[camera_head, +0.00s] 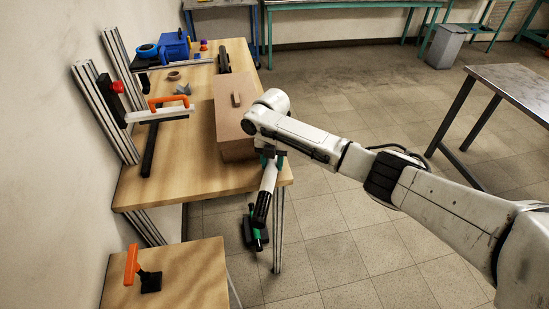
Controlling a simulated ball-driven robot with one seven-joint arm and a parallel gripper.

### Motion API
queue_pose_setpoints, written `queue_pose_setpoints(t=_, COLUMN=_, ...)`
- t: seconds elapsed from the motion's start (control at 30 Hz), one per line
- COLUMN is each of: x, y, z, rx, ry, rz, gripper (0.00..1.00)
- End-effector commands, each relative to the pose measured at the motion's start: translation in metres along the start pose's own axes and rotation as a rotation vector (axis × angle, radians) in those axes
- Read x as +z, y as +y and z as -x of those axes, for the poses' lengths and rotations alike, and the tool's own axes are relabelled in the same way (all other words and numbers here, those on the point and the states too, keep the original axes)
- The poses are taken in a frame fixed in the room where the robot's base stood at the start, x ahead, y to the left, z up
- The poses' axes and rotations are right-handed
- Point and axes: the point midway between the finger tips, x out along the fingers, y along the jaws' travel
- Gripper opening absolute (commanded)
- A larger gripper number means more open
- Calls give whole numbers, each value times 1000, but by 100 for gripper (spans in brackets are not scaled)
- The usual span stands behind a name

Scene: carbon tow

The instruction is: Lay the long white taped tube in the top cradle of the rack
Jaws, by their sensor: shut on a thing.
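My gripper (272,157) is beneath the bent end of my arm, by the table's near right corner. It is small, partly hidden by the arm, and appears shut on a white tube (268,178). The tube points down and slightly left, past the table edge, with a dark band below its white part. Black and green parts show lower down; I cannot tell whether they belong to it. Metal uprights (105,111) of what looks like the rack stand by the left wall. A white bar (160,115) with an orange handle sits across there. I cannot make out the top cradle.
The wooden table (190,178) holds a brown box (233,127) close behind my gripper, and a blue container (175,45) farther back. A low stand (195,275) carries an orange-handled tool (132,264). A metal table (520,85) stands at right; the floor between is clear.

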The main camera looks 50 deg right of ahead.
Motion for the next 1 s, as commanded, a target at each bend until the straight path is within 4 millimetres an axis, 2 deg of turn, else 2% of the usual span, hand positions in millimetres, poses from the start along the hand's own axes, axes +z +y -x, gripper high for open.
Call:
queue_pose_setpoints(t=0.1, x=0, y=0, z=1, rx=0, ry=-1, rz=0, gripper=0)
queue_pose_setpoints(t=0.47, x=1, y=0, z=6, rx=1, ry=-1, rz=-1, gripper=0)
queue_pose_setpoints(t=0.67, x=1, y=1, z=28, rx=4, ry=-3, rz=0, gripper=0)
queue_pose_setpoints(t=1.0, x=-16, y=-31, z=72, rx=5, ry=-3, rz=-2, gripper=0)
